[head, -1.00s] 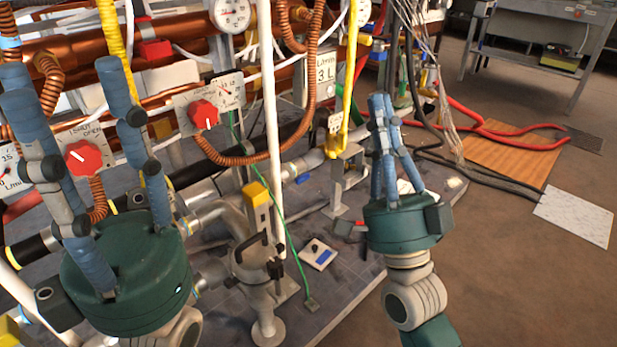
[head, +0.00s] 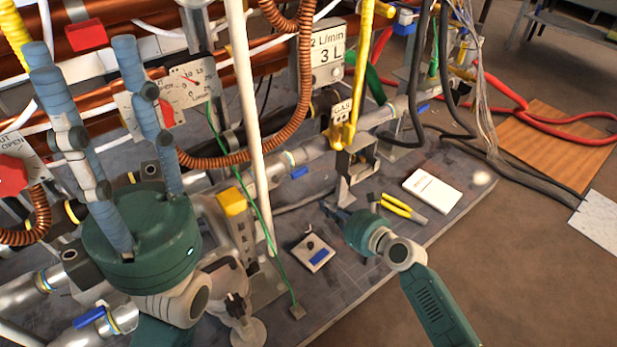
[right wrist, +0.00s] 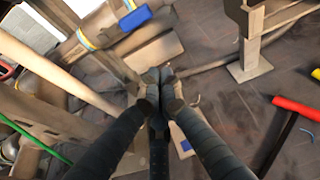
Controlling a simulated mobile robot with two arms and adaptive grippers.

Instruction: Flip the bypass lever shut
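No label in view names the bypass lever, so I cannot tell for certain which part it is. A blue lever (head: 300,172) sits by the middle pipe's ringed joint; it also shows in the right wrist view (right wrist: 135,18). Other blue levers sit on the lower left pipe (head: 88,317) and the far right pipe (head: 423,108). My right gripper (head: 333,210) is low over the platform, right of and below the middle lever. In the right wrist view its fingers (right wrist: 160,85) meet, with nothing seen between them. My left gripper (head: 82,45) is open, fingers spread, before the dials.
A small plate (head: 322,244) with a black knob and blue patch lies on the platform. A white upright pipe (head: 248,130), a green cable (head: 265,225) and the GAS bracket (head: 355,165) stand nearby. Yellow-handled pliers (head: 397,206) and a white booklet (head: 432,191) lie to the right.

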